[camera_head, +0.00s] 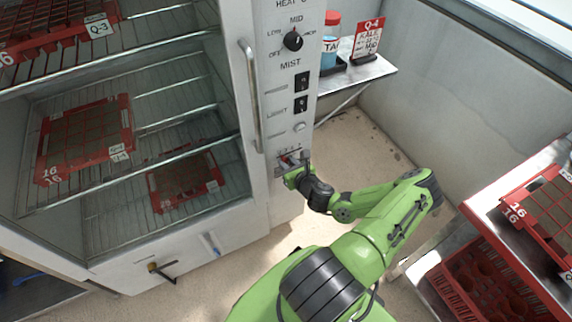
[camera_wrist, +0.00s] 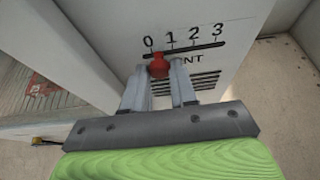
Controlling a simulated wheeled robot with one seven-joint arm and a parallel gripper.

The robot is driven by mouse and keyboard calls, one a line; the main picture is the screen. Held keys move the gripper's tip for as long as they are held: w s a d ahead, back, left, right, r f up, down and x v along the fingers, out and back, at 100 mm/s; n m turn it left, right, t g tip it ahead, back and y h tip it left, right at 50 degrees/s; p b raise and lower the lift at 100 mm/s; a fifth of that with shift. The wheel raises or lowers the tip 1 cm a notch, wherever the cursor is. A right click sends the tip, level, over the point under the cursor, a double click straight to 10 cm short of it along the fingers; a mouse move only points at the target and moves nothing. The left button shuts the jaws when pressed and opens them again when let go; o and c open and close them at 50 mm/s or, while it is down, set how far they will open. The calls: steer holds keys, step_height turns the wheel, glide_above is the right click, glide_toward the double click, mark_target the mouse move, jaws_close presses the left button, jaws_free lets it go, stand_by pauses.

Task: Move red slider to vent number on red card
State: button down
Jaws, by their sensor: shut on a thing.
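The red slider (camera_wrist: 158,66) sits on the vent scale (camera_wrist: 186,50), a slot under the numbers 0, 1, 2 and 3. In the wrist view it is near the 0 end, between 0 and 1. My gripper (camera_wrist: 166,72) is shut on the red slider, its fingers on either side of the knob. In the head view my gripper (camera_head: 290,165) is at the lower part of the cabinet's front panel and hides the slider. The red card (camera_head: 368,38), marked Q-4, stands on the shelf at the right. Its smaller lines are too small to read surely.
The cabinet's vertical handle (camera_head: 251,95) is just left of the control panel. A side shelf (camera_head: 355,75) with a red-capped bottle (camera_head: 331,42) juts out above my arm. A bench (camera_head: 500,235) with red trays stands at the right. Open floor lies between.

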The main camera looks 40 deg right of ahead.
steer(key=d, duration=0.2)
steer(key=s+d+p, duration=0.1)
steer(key=d, duration=0.1)
steer(key=shift+s+d, duration=0.1)
steer(key=shift+s, duration=0.05)
steer(key=c, duration=0.9)
jaws_free()
steer(key=shift+s, duration=0.1)
steer(key=p+v, duration=0.3)
steer(key=v, duration=1.2)
steer(key=shift+s+r, duration=0.15)
steer(key=shift+s, duration=0.1)
